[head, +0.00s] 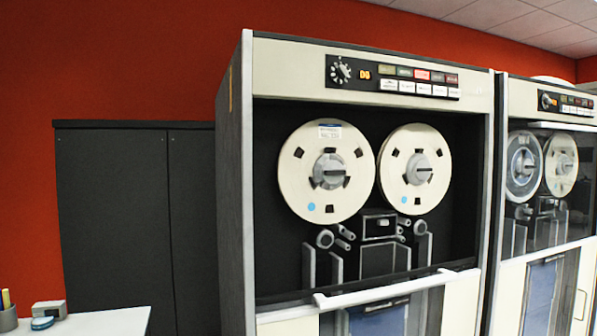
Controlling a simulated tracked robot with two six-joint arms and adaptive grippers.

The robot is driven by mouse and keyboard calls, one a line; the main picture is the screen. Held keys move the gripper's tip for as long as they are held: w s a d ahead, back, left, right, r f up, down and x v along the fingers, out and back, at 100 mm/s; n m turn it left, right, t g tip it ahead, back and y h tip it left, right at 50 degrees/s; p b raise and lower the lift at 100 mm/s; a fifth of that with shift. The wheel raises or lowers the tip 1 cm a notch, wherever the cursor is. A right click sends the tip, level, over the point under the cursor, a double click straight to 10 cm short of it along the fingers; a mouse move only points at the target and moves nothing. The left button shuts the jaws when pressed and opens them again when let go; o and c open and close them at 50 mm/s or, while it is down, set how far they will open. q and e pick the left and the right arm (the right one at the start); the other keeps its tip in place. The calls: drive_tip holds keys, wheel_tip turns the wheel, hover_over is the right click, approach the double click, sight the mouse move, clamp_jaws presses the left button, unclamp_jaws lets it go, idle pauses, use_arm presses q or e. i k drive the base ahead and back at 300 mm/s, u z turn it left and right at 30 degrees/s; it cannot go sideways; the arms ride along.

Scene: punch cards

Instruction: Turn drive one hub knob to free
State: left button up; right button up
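A tape drive cabinet (234,200) stands in the middle of the head view. Its left cream reel (295,180) has a grey hub knob (328,171) with a dark, roughly horizontal bar. Its right cream reel (405,137) has a similar hub knob (418,169). A second drive (502,110) stands to the right, with a left reel (522,166) and a right reel (561,165). The near drive's small orange display (364,73) seems to read D0; the far one is too small to read. Neither gripper is in view.
The near drive's window frame with a white handle bar (395,288) sits lowered below the reels, leaving them uncovered. A dark cupboard (112,210) stands left. A white table (95,322) at lower left holds a pencil cup (8,318) and small items.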

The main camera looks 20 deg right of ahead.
sight(333, 172)
drive_tip(key=z, duration=0.15)
drive_tip(key=i, duration=0.85)
drive_tip(key=z, duration=0.65)
